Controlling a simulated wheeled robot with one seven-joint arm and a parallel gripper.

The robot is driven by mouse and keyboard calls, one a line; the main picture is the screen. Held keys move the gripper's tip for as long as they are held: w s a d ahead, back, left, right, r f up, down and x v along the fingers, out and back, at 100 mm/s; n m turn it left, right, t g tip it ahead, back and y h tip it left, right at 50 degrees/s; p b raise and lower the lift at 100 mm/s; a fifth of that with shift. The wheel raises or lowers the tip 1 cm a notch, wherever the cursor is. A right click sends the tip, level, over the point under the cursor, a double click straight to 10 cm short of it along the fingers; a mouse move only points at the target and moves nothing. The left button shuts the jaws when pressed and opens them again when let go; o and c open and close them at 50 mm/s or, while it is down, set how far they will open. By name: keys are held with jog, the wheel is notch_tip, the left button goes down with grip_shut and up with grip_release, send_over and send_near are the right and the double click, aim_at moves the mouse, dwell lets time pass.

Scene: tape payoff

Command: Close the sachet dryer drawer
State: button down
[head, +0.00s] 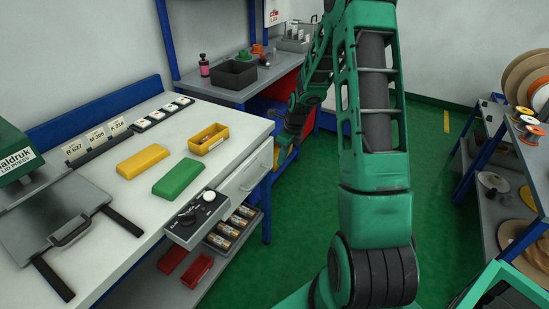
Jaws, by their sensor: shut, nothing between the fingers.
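A white drawer front (243,174) with a bar handle is set under the right end of the white bench (110,200). I cannot tell whether it stands slightly out. Left of it a grey box (182,236) with a dark dial and a white knob juts from the bench edge. Below, a grey tray (212,251) holds several brown and silver cylinders; I cannot tell if it is a drawer. No label marks the sachet dryer. My gripper (281,151) is beyond the bench's right end, apart from the drawer front; its small fingers appear shut and empty.
A yellow block (143,161), a green block (179,179) and a yellow bin (209,139) lie on the bench. A grey press (55,222) stands left. Red bins (197,270) sit below. Shelves with spools (526,117) stand right. Green floor (433,170) is clear between.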

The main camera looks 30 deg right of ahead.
jog(key=a+v, duration=0.1)
jog(key=v, duration=0.8)
jog(key=shift+d+r, duration=0.35)
jog(key=shift+d, duration=0.1)
jog(key=shift+s, duration=0.2)
